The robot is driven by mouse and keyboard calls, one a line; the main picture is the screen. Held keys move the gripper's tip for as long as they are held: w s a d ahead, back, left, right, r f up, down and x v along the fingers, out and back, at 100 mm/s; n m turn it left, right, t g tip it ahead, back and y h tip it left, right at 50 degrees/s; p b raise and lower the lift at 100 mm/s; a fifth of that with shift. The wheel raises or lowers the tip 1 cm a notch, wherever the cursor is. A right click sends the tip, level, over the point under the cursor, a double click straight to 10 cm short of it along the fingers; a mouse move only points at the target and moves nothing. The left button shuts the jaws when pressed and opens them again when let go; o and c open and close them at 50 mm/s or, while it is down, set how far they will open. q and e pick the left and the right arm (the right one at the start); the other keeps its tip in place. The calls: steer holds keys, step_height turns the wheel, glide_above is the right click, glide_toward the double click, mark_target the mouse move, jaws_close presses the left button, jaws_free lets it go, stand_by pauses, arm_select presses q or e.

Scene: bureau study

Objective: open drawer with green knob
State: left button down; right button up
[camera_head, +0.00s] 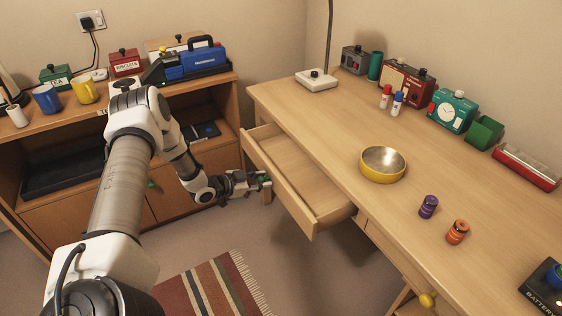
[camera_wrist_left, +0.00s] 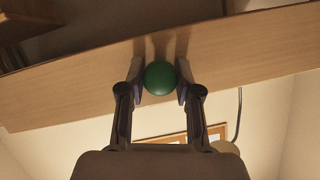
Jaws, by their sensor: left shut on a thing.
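The desk drawer (camera_head: 305,185) stands pulled out well from the desk, and its empty inside shows in the head view. In the left wrist view its wooden front (camera_wrist_left: 70,95) crosses the picture, with the round green knob (camera_wrist_left: 160,78) in the middle. My left gripper (camera_head: 262,181) is at the drawer front in the head view. In the left wrist view its two fingers (camera_wrist_left: 160,82) are closed on the green knob from both sides. My right gripper is out of view.
The desk (camera_head: 330,125) holds a yellow bowl (camera_head: 382,177), a purple can (camera_head: 428,207) and an orange can (camera_head: 457,232). A yellow knob (camera_head: 427,300) is lower right. A low cabinet (camera_head: 105,210) stands left, and a striped rug (camera_head: 215,290) lies on the floor.

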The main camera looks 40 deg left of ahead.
arm_select(q)
steer(key=s+a+p, duration=0.3)
steer(key=s, duration=0.4)
steer(key=c, duration=0.8)
jaws_free()
